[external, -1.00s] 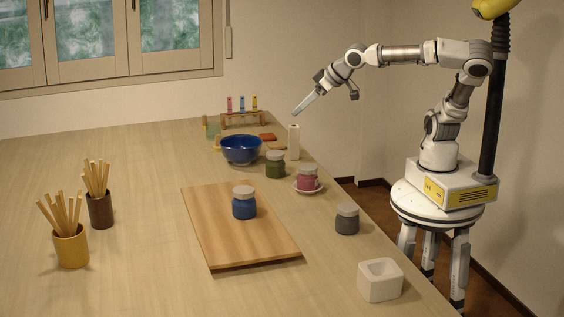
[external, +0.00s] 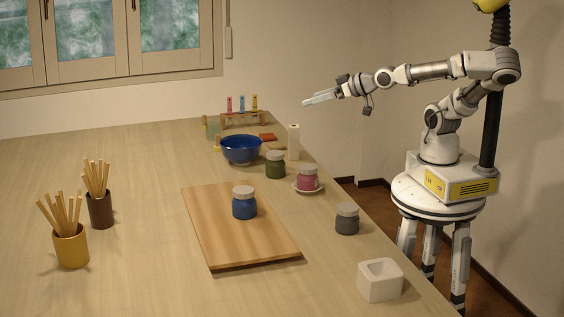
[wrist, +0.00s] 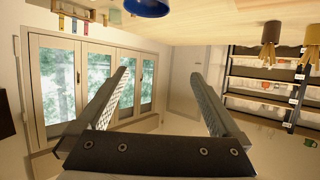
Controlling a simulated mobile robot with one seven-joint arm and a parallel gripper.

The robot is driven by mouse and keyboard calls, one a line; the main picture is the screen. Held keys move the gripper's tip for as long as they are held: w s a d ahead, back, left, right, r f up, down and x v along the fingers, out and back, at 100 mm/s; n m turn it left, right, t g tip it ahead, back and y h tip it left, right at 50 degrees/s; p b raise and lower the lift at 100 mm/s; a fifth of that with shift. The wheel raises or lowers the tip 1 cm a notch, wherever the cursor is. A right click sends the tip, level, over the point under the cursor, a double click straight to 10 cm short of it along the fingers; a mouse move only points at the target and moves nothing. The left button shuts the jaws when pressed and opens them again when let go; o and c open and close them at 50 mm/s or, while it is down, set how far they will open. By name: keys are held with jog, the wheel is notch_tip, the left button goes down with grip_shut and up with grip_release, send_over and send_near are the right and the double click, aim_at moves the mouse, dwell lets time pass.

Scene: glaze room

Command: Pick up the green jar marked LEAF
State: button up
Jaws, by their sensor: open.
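The green jar is not visible in the wrist view.
The blue bowl (external: 240,150), a white cylinder (external: 293,142) and a pink jar (external: 307,178) on a saucer stand close around the green jar. A blue jar (external: 244,203) stands on a wooden board (external: 255,240). A grey jar (external: 347,219) is nearer the right edge.

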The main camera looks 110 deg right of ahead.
send_near(283, 154)
jog(key=s+r, duration=0.1)
jog(key=b+x, duration=0.1)
jog(key=x, duration=0.2)
jog(key=b+x, duration=0.1)
jog(key=x, duration=0.2)
jog(key=b+x, duration=0.2)
jog(key=x, duration=0.2)
jog(key=shift+w+a+f, duration=0.1)
jog(key=shift+f, duration=0.2)
jog(key=shift+w+r+b+x, duration=0.15)
jog(key=shift+b+x, duration=0.15)
jog(key=shift+x, duration=1.3)
jog(key=shift+w+r+b+x, duration=0.15)
jog(key=shift+b+x, duration=0.1)
jog(key=shift+x, duration=1.4)
jog(key=shift+a, duration=0.15)
grip_shut()
jog(key=shift+r, duration=0.1)
